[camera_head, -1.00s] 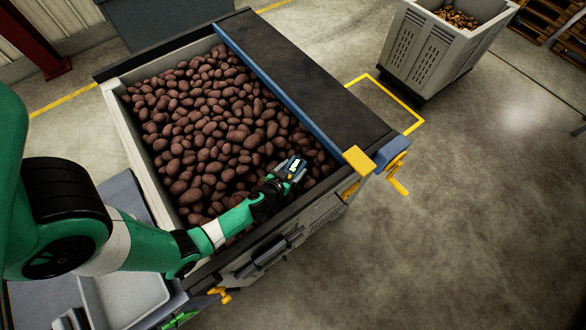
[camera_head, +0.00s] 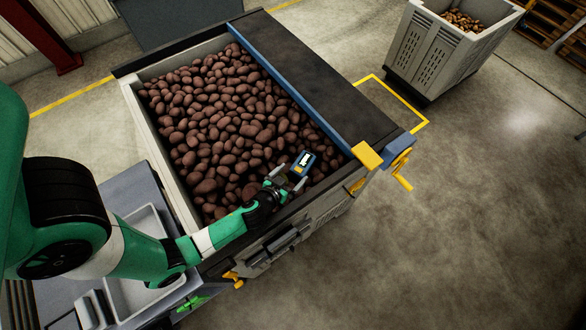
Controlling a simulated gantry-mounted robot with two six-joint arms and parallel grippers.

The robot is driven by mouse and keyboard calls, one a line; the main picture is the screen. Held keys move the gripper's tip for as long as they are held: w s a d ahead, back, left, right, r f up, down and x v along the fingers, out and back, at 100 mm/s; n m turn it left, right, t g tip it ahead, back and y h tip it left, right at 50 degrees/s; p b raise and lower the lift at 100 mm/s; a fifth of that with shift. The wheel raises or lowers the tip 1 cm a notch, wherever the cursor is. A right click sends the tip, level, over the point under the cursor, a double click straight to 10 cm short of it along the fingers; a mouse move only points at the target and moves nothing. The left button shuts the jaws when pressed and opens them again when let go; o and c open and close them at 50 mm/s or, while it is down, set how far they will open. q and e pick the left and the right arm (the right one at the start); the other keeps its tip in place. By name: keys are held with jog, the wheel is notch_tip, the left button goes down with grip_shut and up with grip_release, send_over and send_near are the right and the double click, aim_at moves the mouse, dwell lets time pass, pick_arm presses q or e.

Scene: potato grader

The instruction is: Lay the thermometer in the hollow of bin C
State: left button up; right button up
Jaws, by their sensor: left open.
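The thermometer (camera_head: 303,163) is a small dark blue device with a pale display. It lies on the reddish-brown potatoes in the near right part of the large bin (camera_head: 160,150). My left gripper (camera_head: 288,181) is open just at the near-left end of the thermometer, its fingers apart. I cannot tell whether the fingers touch it. No letter on the bin is readable, and the hollow is not clearly distinguishable among the potatoes. My right gripper is not in view.
A blue rail (camera_head: 285,82) and a dark belt surface (camera_head: 320,75) border the bin on the right. A yellow block and crank (camera_head: 367,155) are at its near right corner. A pale tray (camera_head: 140,285) lies at lower left. Another potato crate (camera_head: 428,55) stands far right.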

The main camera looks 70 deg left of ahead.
pick_arm(q)
jog(key=v, duration=0.3)
jog(key=shift+w+a, duration=0.1)
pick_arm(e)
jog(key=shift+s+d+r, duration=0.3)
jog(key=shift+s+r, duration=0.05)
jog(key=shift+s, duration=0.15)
